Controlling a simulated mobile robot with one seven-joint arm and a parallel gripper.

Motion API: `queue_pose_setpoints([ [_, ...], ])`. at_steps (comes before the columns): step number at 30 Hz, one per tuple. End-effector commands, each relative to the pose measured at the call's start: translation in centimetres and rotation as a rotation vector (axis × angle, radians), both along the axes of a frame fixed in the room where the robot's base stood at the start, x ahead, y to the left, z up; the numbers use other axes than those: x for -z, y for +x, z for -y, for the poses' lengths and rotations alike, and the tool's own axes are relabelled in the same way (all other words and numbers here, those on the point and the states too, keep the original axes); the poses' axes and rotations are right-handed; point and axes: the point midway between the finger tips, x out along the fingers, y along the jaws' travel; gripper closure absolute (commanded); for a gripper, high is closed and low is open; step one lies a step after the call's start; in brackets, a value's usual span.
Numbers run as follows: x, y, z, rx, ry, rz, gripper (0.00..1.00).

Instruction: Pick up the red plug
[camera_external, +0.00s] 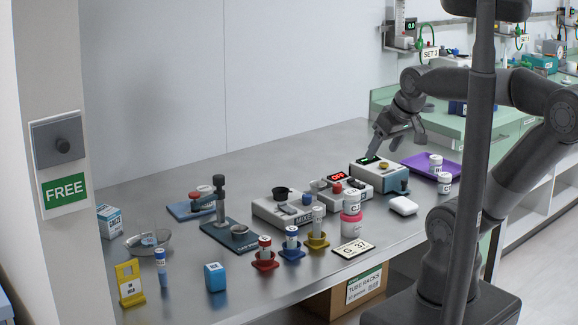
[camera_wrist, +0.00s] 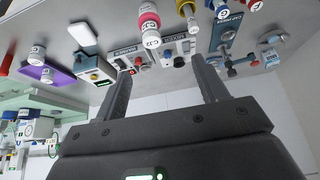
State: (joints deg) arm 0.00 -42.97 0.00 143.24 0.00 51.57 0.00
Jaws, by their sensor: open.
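My gripper (camera_external: 398,146) is open and empty, held above the far right part of the steel table; its two fingers also show in the wrist view (camera_wrist: 161,70). A red piece (camera_wrist: 6,62) stands at the left edge of the wrist view, beside the purple tray, and is partly cut off. I cannot tell whether it is the red plug. In the external view I do not make it out; my column covers part of that area. Another red-topped piece (camera_external: 195,196) is on a blue board at the back left. My gripper touches neither.
A purple tray (camera_external: 418,166) with white pots is right of my gripper. A teal-sided device (camera_external: 383,180) stands below it. Other devices, a pink-and-white jar (camera_external: 351,226) and red, blue and yellow holders (camera_external: 265,262) with tubes stand further left. The back of the table is clear.

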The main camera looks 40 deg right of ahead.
Motion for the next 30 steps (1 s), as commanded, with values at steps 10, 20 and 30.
queue_pose_setpoints([
  [10,0.0,0.0,0.0,0.0,0.0,0.0,0.49],
  [20,-1.0,4.1,3.0,0.056,-0.053,-0.033,0.49],
  [30,-0.8,12.4,12.9,0.142,-0.117,-0.114,0.49],
])
